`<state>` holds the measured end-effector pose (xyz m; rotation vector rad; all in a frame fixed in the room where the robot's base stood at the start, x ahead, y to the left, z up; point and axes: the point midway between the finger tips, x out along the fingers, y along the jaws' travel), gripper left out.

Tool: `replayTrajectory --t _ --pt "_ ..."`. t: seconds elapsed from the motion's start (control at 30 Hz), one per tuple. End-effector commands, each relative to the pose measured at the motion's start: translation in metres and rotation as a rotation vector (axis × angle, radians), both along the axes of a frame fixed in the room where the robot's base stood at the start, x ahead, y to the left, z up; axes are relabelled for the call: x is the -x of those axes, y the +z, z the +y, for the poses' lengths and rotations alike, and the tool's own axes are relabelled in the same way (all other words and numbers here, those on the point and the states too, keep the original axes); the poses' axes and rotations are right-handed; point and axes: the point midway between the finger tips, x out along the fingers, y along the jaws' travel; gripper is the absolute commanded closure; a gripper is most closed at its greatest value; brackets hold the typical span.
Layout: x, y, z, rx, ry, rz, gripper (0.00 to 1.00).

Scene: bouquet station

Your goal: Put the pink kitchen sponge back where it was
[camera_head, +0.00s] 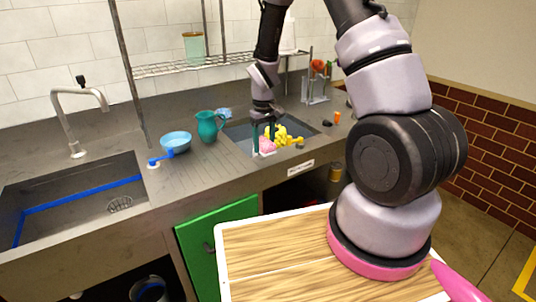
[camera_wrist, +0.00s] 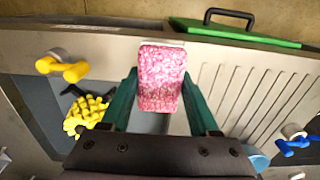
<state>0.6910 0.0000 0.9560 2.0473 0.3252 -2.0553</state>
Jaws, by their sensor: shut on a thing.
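The pink kitchen sponge (camera_wrist: 160,75) is a speckled block. In the wrist view it lies between the two green fingers of my gripper (camera_wrist: 160,85), which is shut on it. In the head view my gripper (camera_head: 263,136) points down at the near edge of the small sink basin (camera_head: 238,133), with the sponge (camera_head: 267,146) low between its fingers. A narrow pale strip (camera_wrist: 150,42) shows at the sponge's far end in the wrist view. I cannot tell whether the sponge touches the surface below it.
A yellow bumpy thing (camera_head: 281,135) is close to the right of the sponge. A yellow-handled tap (camera_wrist: 62,68) sits on the counter edge. A teal jug (camera_head: 208,126) and a blue bowl (camera_head: 176,141) stand left.

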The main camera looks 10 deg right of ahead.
Motion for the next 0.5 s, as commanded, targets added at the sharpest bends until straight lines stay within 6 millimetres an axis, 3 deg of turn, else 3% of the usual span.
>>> replayTrajectory --t 0.37,0.5 --pt "0.0 -0.041 0.0 0.0 -0.001 0.001 0.91" --pt "-0.001 -0.044 0.0 0.0 -0.001 -0.001 0.91"
